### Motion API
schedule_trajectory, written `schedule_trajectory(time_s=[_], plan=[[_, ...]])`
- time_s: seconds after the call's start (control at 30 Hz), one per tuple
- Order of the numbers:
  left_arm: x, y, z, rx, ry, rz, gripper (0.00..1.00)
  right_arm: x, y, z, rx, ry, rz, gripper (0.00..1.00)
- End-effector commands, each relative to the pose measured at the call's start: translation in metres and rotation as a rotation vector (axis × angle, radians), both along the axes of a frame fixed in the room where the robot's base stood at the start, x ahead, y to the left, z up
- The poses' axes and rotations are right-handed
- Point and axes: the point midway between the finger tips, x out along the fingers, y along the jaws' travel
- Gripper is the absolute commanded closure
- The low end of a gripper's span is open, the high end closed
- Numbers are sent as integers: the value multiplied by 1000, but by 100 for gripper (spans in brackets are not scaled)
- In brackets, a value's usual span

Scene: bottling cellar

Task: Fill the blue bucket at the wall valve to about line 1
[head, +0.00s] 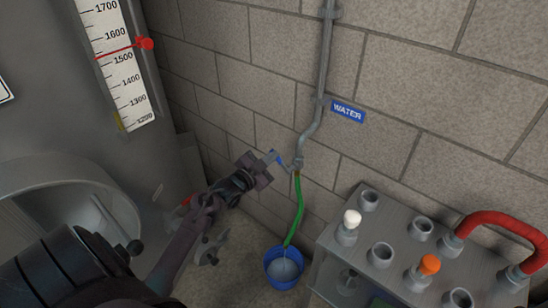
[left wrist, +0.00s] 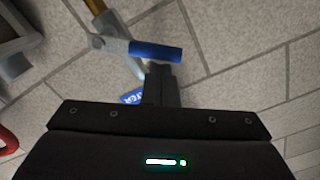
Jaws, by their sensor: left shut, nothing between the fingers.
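The blue bucket (head: 269,271) stands on the floor by the wall. A pale surface that looks like water shows inside it; I cannot read any line marks. A green hose (head: 299,208) runs from the wall valve (head: 297,163) down into the bucket. The valve's blue handle (head: 271,156) points left, away from the pipe. In the left wrist view the blue handle (left wrist: 156,52) lies just beyond my fingertips. My left gripper (head: 262,164) is shut and empty close to the handle; I cannot tell if it touches. The left wrist view shows its closed fingers (left wrist: 160,72). My right gripper is not in view.
A grey pipe (head: 326,60) runs down the wall beside a blue WATER sign (head: 347,111). A metal rack (head: 328,238) with several sockets and a red hose (head: 500,222) stands right of the bucket. A tank with a level scale (head: 122,70) stands at the left.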

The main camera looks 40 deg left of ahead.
Motion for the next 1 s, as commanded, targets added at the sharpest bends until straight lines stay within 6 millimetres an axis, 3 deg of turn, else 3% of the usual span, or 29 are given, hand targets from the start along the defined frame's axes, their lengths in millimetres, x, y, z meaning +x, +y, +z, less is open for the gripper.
schedule_trajectory(time_s=[0.63,1.0], plan=[[1,22,-30,-476,44,3,100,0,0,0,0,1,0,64],[1,25,-37,-465,45,3,100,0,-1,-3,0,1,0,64]])
